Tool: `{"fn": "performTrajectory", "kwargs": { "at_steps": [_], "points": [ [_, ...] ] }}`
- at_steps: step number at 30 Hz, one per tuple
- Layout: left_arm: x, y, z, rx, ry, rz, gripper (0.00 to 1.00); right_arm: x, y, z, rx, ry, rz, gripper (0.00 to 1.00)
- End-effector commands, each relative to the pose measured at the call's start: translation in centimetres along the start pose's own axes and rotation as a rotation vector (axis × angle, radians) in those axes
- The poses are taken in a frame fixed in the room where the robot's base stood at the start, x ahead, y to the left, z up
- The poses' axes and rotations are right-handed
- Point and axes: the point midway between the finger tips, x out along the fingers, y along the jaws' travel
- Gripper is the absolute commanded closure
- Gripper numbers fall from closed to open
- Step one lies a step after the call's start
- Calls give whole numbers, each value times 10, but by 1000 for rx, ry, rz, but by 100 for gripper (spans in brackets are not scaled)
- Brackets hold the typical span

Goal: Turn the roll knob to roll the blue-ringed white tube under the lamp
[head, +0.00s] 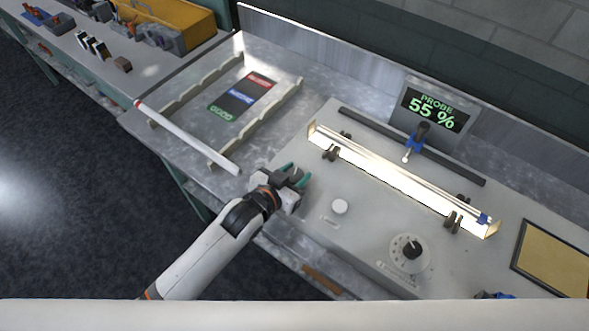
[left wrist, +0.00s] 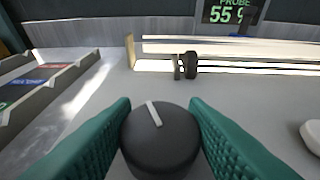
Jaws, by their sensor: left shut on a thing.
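The roll knob (left wrist: 160,138) is a dark round knob with a white pointer line, which leans slightly left of straight up in the left wrist view. My left gripper (head: 293,176) is shut on it, with one teal finger against each side. In the head view the fingers mostly hide the knob. The white tube (head: 400,175) lies lengthwise in the bright lamp trough, held by dark clips, with its blue ring (head: 484,218) at the right end. The glare makes its surface hard to read. My right gripper does not show.
A screen (head: 435,108) reads "PROBE 55 %" behind a blue-clamped probe (head: 416,139). A white button (head: 339,207) and a dial (head: 410,252) are on the panel, right of my left gripper.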

Motion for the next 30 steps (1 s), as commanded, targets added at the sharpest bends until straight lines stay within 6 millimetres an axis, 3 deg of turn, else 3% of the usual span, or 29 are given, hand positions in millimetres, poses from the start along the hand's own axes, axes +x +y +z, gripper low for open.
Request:
{"fn": "performTrajectory", "kwargs": {
  "at_steps": [7,8,11,22,26,30],
  "points": [
    [0,0,3,2,-8,0,82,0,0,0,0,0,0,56],
    [0,0,3,2,-8,0,56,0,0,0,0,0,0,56],
    [0,0,3,2,-6,0,40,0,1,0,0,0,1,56],
    [-5,0,0,2,-2,-1,39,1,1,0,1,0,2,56],
    [-22,0,-2,2,-1,-1,39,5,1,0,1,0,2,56],
    [-53,0,-2,3,-2,-1,39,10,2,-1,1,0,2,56]
  ]
}}
